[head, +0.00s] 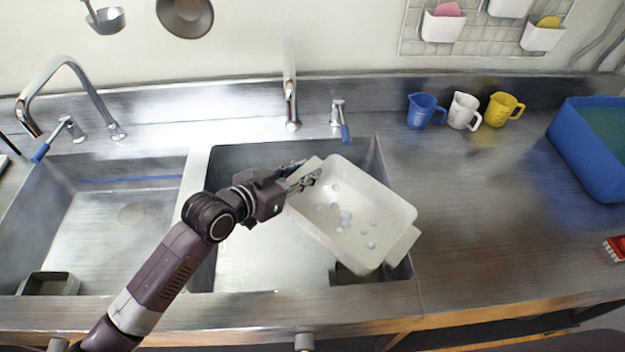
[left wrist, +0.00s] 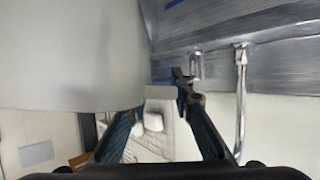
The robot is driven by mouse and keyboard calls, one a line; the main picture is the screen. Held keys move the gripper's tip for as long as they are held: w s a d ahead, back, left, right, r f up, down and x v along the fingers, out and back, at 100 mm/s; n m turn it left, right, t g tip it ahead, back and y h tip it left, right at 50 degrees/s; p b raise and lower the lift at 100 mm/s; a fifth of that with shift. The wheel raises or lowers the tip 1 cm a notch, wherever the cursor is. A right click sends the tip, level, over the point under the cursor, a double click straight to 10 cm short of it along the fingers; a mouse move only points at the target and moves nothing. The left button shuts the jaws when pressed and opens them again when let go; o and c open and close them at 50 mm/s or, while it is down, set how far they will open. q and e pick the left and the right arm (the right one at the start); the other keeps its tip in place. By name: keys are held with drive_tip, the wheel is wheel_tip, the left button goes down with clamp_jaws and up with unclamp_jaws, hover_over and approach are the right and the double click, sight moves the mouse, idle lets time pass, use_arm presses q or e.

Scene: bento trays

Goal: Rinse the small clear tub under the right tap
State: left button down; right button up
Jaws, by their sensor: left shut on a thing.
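The clear tub (head: 400,205) is a whitish translucent box with a tab at each end and several small pale-blue drops or beads inside. It is over the right basin, tilted, its inside towards the head camera. My left gripper (head: 303,181) is shut on its upper left end. In the left wrist view, a large pale surface (left wrist: 70,55), seemingly the tub, fills the upper left, and the gripper fingers (left wrist: 160,125) show below. The right tap (head: 290,85) stands behind the basin, up and left of the tub; I see no water stream. My right gripper is out of view.
The right tap's blue-handled lever (head: 344,127) stands behind the tub. The left basin (head: 120,250) has its own tap (head: 70,75) and a small grey container (head: 48,284). Blue (head: 425,110), white (head: 463,111) and yellow jugs (head: 502,108) and a blue bin (head: 585,160) are right. The counter between is clear.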

use_arm(q)
drive_tip(key=w+a+f+b, duration=0.2)
drive_tip(key=w+a+b, duration=0.4)
drive_tip(key=w+b, duration=0.1)
drive_tip(key=shift+w+a+b, duration=0.35)
drive_tip(key=shift+w+a, duration=0.05)
drive_tip(key=shift+w, duration=0.1)
